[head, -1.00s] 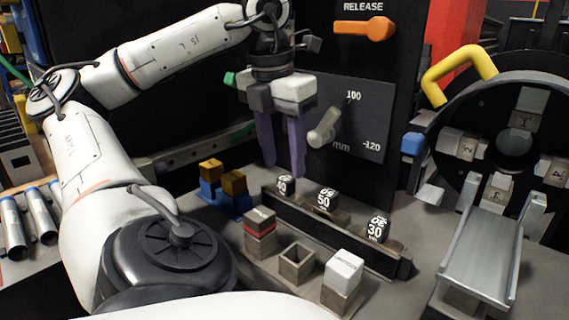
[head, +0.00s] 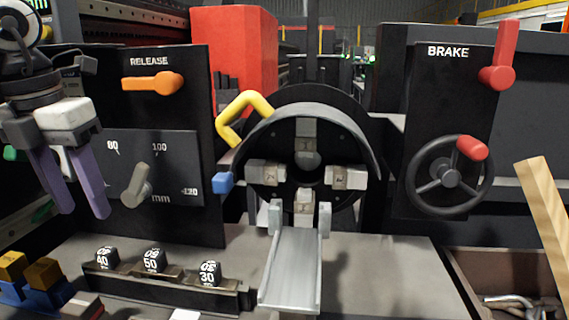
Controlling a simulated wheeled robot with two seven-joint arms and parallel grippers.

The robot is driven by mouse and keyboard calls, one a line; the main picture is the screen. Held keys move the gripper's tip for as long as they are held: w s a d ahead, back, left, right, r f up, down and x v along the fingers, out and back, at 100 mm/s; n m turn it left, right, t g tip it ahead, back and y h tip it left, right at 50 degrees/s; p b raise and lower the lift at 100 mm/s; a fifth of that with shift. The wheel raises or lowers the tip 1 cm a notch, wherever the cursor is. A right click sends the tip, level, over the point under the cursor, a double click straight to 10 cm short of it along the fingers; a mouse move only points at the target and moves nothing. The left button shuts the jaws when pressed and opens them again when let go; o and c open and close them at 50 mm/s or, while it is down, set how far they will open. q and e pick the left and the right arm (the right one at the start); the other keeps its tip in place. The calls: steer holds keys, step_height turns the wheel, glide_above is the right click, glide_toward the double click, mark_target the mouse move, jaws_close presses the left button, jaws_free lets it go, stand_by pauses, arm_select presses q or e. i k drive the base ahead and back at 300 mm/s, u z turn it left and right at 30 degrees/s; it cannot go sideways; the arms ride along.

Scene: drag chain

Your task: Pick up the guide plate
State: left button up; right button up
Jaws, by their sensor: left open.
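No part is labelled as the guide plate, and I cannot tell which one it is. Three dark numbered pieces stand in a rack (head: 175,292) at the lower left: one marked 40 (head: 107,259), one marked 50 (head: 154,260) and one marked 30 (head: 209,273). A grey metal channel (head: 292,270) slopes toward me from the round black chuck (head: 305,130) in the middle. My left gripper (head: 84,213), with purple fingers, is open and empty at the left, in front of the scale panel and above the rack. My right gripper is out of view.
An orange release lever (head: 152,82) and a grey scale lever (head: 136,186) are on the left panel. A yellow handle (head: 242,116) stands beside the chuck. A handwheel (head: 448,178) and red brake lever (head: 497,68) are at right. The bench right of the channel is clear.

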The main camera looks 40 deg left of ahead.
mark_target(155, 262)
steer(key=k, duration=1)
